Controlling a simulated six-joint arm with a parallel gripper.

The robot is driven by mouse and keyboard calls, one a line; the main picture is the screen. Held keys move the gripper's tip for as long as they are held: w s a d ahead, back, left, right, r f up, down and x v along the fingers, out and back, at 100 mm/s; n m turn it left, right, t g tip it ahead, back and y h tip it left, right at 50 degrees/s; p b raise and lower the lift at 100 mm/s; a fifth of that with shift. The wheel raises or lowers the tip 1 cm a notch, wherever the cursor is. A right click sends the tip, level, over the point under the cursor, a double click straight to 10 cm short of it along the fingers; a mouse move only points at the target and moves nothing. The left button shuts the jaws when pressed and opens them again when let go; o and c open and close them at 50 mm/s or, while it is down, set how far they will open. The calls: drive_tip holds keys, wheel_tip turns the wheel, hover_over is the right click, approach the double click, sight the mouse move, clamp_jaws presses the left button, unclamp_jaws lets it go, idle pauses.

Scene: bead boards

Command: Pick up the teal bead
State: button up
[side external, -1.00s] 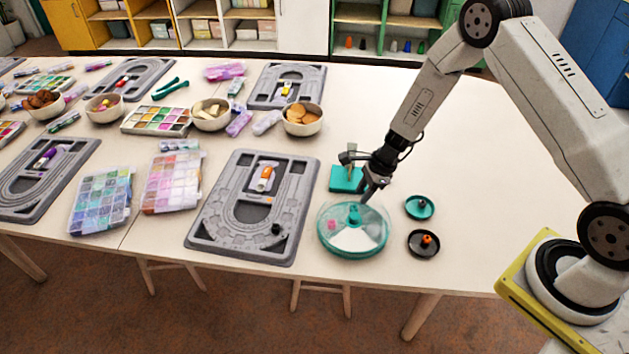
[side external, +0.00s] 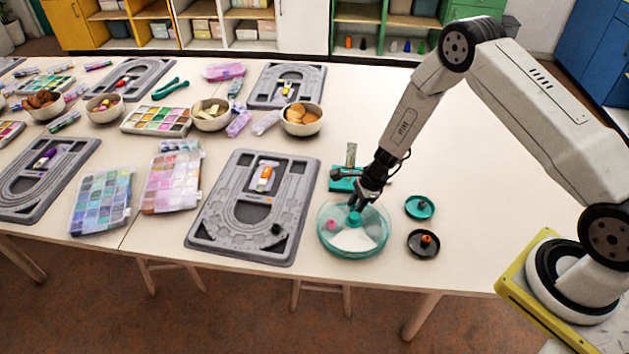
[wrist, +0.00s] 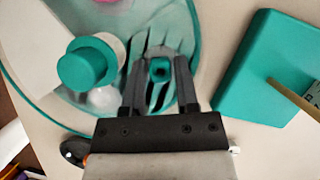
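The teal bead (wrist: 159,70), small and boxy with a dark hole, lies in the clear round bowl with a teal rim (side external: 325,243). In the wrist view it sits between the two fingers of my gripper (wrist: 160,72), near their tips. A narrow gap seems to show on each side of it, so the fingers look open around it. In the side view my gripper (side external: 360,200) reaches down into the back of the bowl, by the teal centre knob (wrist: 87,66), and hides the bead.
A pink bead (side external: 331,225) lies at the bowl's left. A teal block (side external: 340,184) stands just behind the bowl. A small teal dish (side external: 411,209) and a black dish (side external: 414,250) stand at its right. A grey bead board (side external: 216,220) lies left. The table further right is clear.

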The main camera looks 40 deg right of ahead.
idle(0.3)
clamp_jaws()
drive_tip(key=shift+r, duration=0.15)
drive_tip(key=shift+r, duration=0.65)
drive_tip(key=s+r, duration=0.1)
drive_tip(key=r, duration=0.1)
drive_tip(key=s+r, duration=0.2)
drive_tip(key=r, duration=0.1)
drive_tip(key=s+r, duration=0.2)
drive_tip(key=shift+r, duration=0.35)
drive_tip(key=s+r, duration=0.3)
drive_tip(key=s, duration=0.6)
drive_tip(key=shift+a+r, duration=0.15)
drive_tip(key=shift+r, duration=0.25)
